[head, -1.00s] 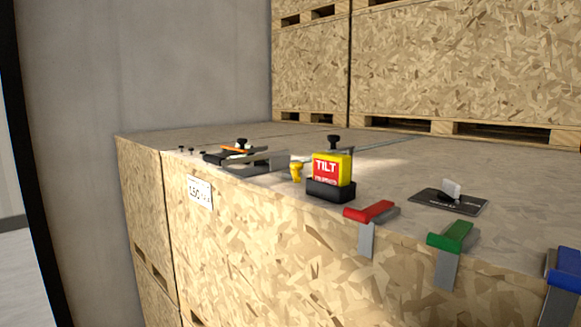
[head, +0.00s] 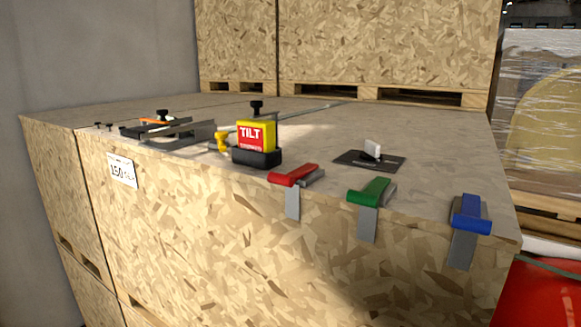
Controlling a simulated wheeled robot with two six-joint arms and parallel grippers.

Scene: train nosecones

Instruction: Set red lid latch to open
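The red lid latch (head: 293,175) sits on the front top edge of the wooden crate (head: 200,225), near the middle of the head view. Its red handle lies across the edge, and a grey metal plate hangs down the crate's front face below it. I cannot tell from this view whether the latch is open or closed. Neither of my grippers is in view.
A green latch (head: 371,191) and a blue latch (head: 470,214) sit to the right along the same edge. A yellow and red TILT indicator (head: 255,137) stands behind left. A dark plate with a white lever (head: 372,150) lies on the lid. A label (head: 122,171) is on the front.

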